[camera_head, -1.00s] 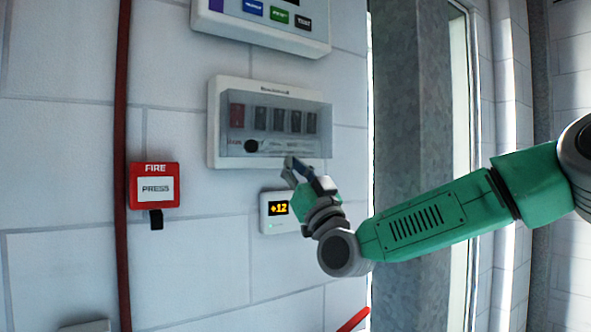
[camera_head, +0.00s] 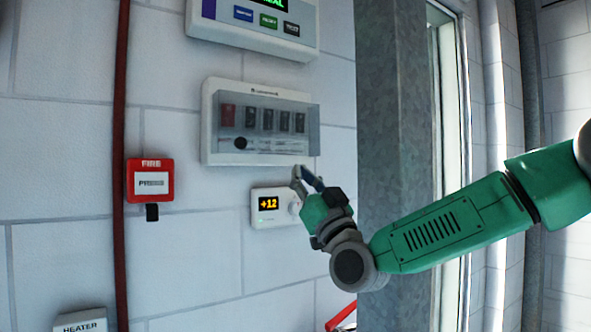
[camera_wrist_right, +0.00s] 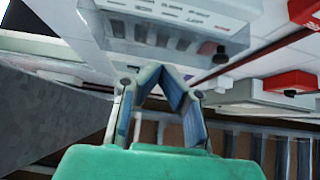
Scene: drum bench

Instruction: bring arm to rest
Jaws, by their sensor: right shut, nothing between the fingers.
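My right gripper (camera_head: 306,178) is shut and empty in the head view, at the end of my green right arm. It is in front of the wall, just below the right part of the breaker box with a clear cover (camera_head: 212,120) and beside the thermostat reading +12 (camera_head: 262,218). In the right wrist view the fingers of the gripper (camera_wrist_right: 160,72) meet at their tips, with nothing between them. I cannot tell from the head view how far the fingertips are from the wall. My left gripper is not in view.
A red fire box (camera_head: 150,168) hangs at left beside a red vertical pipe (camera_head: 121,60). A panel with coloured buttons (camera_head: 222,30) is above. A heater box (camera_head: 78,324) shows at lower left. A grey column (camera_head: 380,90) and a window frame stand behind my right arm.

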